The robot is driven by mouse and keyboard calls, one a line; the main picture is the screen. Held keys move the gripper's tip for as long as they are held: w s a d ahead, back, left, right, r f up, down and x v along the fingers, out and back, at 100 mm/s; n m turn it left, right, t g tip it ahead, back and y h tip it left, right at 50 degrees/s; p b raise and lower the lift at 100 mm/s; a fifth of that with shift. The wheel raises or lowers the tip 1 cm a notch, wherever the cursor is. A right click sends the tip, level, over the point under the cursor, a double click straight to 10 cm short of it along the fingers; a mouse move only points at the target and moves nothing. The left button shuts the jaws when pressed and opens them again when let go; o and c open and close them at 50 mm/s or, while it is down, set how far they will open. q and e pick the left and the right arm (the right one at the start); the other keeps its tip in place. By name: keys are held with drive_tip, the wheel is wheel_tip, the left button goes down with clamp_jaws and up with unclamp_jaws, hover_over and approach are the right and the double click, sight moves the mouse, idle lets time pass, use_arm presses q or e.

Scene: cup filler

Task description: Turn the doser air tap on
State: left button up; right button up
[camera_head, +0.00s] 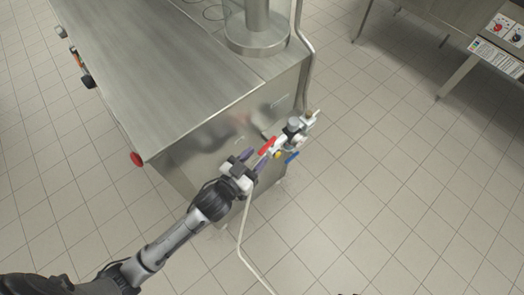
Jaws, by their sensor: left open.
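A valve assembly (293,125) is mounted on the side of the steel machine, near its corner. It carries a red lever (267,146) and a blue lever (292,158); I cannot tell which one is the doser air tap. My left gripper (256,157) is open, with purple fingertips, just left of and below the red lever. The fingertips are close to the red lever; I cannot tell whether they touch it. My right gripper is not in view.
The steel machine (165,65) fills the upper left, with a red button (137,159) at its front edge. A pale hose (240,245) hangs to the floor beside my left arm. Tiled floor (400,190) is clear on the right. Another steel table (455,40) stands at upper right.

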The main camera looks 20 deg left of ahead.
sight(262, 151)
use_arm(q)
drive_tip(key=shift+b+x, duration=0.3)
drive_tip(key=shift+x, duration=1.25)
drive_tip(key=shift+c, duration=0.3)
